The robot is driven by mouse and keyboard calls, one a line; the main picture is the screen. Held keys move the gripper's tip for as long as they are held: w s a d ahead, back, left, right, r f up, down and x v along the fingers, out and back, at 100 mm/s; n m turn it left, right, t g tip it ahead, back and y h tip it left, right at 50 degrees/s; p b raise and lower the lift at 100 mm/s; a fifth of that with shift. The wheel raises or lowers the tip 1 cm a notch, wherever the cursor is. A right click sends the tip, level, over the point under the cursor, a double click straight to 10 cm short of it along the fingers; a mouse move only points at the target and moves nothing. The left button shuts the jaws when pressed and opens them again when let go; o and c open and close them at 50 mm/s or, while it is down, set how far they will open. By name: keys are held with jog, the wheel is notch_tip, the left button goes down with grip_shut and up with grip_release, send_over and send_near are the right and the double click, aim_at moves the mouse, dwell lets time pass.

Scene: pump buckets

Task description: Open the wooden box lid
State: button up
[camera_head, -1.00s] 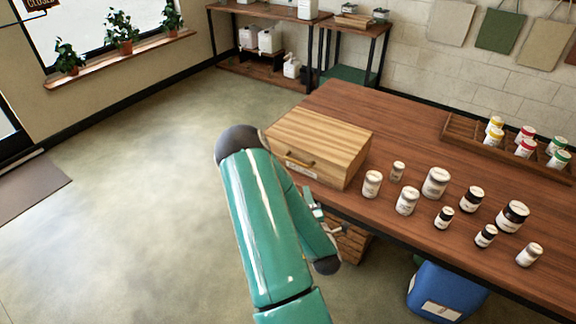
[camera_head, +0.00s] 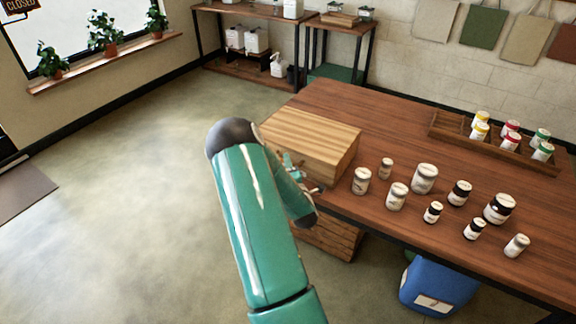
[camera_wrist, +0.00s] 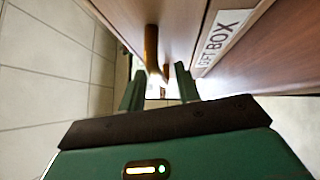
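The light wooden box (camera_head: 315,135) sits on the left end of the brown table, its lid down. In the head view my arm hides much of its front and the handle. My gripper (camera_head: 293,168) is at the box's front. In the wrist view my gripper (camera_wrist: 160,82) is open, its two green fingers apart. A white label reading "GIFT BOX" (camera_wrist: 222,38) is on the box front, right of the handle.
Several small jars (camera_head: 397,196) stand on the table (camera_head: 400,130) right of the box. A divided wooden tray (camera_head: 480,147) with coloured jars is farther back. A wooden crate (camera_head: 330,238) and a blue container (camera_head: 437,287) are below the table edge. The floor at left is clear.

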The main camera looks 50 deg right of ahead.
grip_shut()
